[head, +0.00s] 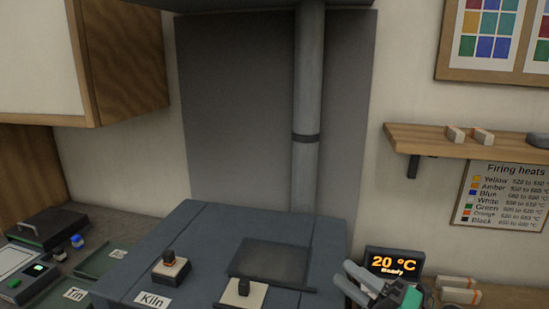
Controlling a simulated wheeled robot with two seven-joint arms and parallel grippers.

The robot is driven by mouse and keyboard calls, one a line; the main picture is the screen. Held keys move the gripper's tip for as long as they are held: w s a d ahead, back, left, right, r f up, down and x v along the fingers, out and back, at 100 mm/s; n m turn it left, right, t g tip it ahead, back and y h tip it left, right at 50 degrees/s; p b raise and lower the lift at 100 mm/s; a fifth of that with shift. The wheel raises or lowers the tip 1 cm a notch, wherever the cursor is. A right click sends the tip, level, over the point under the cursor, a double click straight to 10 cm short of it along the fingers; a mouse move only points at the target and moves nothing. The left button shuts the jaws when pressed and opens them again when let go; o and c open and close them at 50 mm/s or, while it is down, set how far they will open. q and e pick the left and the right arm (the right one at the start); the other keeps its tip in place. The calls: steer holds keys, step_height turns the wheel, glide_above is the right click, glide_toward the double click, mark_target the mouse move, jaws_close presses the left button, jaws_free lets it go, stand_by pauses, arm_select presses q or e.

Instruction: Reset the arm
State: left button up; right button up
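My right gripper (343,272) shows at the bottom of the head view, right of the kiln (205,225) and in front of the temperature display (394,262). Its two grey fingers point up and left with a gap between them, and I see nothing held in it. A green part shows behind the fingers. The rest of my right arm is cut off by the lower edge. My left gripper is not in the picture.
A flue pipe (306,110) rises behind. Green trays (100,262), small jars (77,241) and a scale (15,280) are at left. Pale bars (460,295) lie at right.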

steer(key=w+d+f+m+t+h, duration=0.1)
steer(key=d+f+m+t+h, duration=0.25)
steer(key=m+h, duration=0.45)
steer(key=w+d+f+m+t+h, duration=0.1)
steer(key=d+f+m+t+h, duration=0.35)
steer(key=m, duration=0.55)
steer(key=s+d+f+m+g+h, duration=0.45)
steer(key=f+m+g+h, duration=0.2)
steer(key=f, duration=0.35)
steer(key=s+a+f+m+g+y, duration=0.1)
steer(key=s+a+f+m+g, duration=0.1)
steer(key=s+f+g, duration=0.6)
steer(key=s+a+f+m+g, duration=0.25)
steer(key=s+f, duration=0.45)
steer(key=s, duration=0.5)
step_height(320, 180, down, 37)
steer(key=g+b, duration=0.2)
steer(key=b, duration=0.3)
steer(key=s+d+f+b, duration=0.2)
steer(key=s+f, duration=0.7)
steer(key=f, duration=0.2)
steer(key=s+d+f+g+b, duration=0.1)
steer(key=s+d+f+b, duration=0.1)
steer(key=s+f, duration=0.8)
step_height(320, 180, down, 3)
steer(key=shift+s+d+r+n+b, duration=0.2)
steer(key=shift+s+n+b, duration=0.1)
steer(key=shift+b, duration=0.2)
